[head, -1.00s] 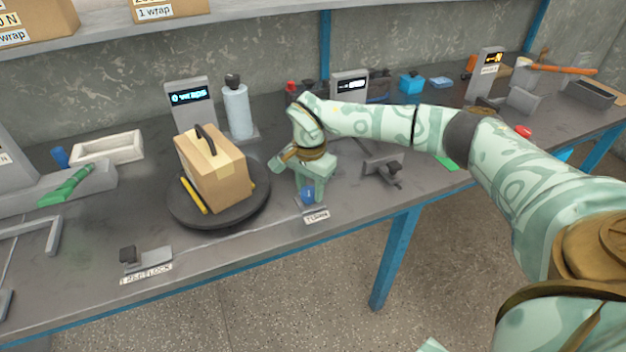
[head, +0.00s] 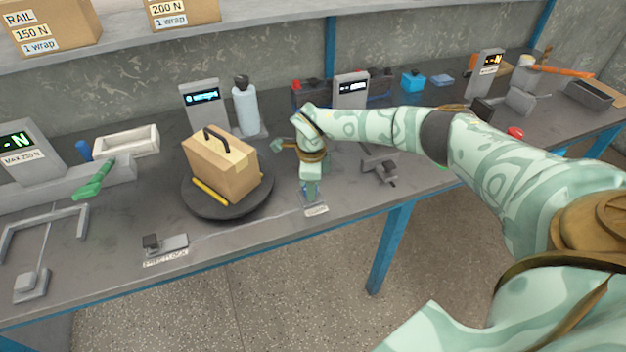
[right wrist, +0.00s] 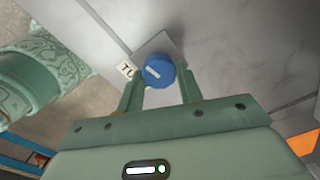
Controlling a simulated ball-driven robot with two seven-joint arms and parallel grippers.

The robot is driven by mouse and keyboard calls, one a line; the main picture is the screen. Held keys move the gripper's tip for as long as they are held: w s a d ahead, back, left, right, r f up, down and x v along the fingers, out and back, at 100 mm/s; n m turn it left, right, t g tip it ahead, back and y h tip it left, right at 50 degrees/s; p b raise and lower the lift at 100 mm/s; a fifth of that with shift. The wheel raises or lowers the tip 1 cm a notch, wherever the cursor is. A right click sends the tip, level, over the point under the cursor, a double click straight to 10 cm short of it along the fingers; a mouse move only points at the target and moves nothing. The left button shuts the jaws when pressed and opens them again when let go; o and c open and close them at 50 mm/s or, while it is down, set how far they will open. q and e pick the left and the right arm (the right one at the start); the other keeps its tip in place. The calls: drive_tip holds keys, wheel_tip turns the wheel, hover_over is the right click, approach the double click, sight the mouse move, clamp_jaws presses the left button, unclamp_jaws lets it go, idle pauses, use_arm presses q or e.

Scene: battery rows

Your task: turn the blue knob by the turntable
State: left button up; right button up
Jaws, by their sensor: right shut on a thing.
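The blue knob (right wrist: 158,71) sits on a small grey plate at the front edge of the bench, with a white label beside it. My right gripper (right wrist: 160,80) is shut on the knob, one finger on each side, in the right wrist view. In the head view my right gripper (head: 311,190) points down over the knob and mostly hides it. The round dark turntable (head: 228,210) is to the left of the gripper and carries a tan box (head: 222,172) with a dark handle and a yellow bar beside it. My left gripper is not in view.
A bottle (head: 246,108) and a display post (head: 205,100) stand behind the turntable. A grey clamp-like fixture (head: 381,166) is right of my gripper. A latch block (head: 165,244) lies at the front left, and a green-handled lever (head: 95,180) is farther left.

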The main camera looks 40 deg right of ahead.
drive_tip(key=m+p, duration=0.1)
drive_tip(key=m, duration=0.1)
drive_tip(key=m+p, duration=0.1)
drive_tip(key=m, duration=0.1)
drive_tip(key=shift+a+r+m, duration=0.1)
drive_tip(key=shift+r+m, duration=0.1)
drive_tip(key=shift+m, duration=0.1)
drive_tip(key=m+p, duration=0.2)
drive_tip(key=m, duration=0.1)
drive_tip(key=shift+m, duration=0.4)
drive_tip(key=m+p, duration=0.1)
drive_tip(key=m, duration=0.2)
drive_tip(key=shift+a+m, duration=0.15)
drive_tip(key=shift+m, duration=0.15)
drive_tip(key=m+p, duration=0.2)
drive_tip(key=m, duration=0.2)
drive_tip(key=shift+f+m, duration=0.1)
drive_tip(key=shift+m, duration=0.2)
drive_tip(key=m, duration=0.3)
drive_tip(key=shift+a+m+p, duration=0.1)
drive_tip(key=shift+m+p, duration=0.2)
drive_tip(key=shift+p, duration=0.1)
drive_tip(key=m, duration=0.3)
drive_tip(key=shift+w+m, duration=0.1)
drive_tip(key=shift+m, duration=0.2)
drive_tip(key=m, duration=0.4)
drive_tip(key=shift+f+m+p, duration=0.1)
drive_tip(key=shift+m+p, duration=0.2)
drive_tip(key=shift+m, duration=0.6)
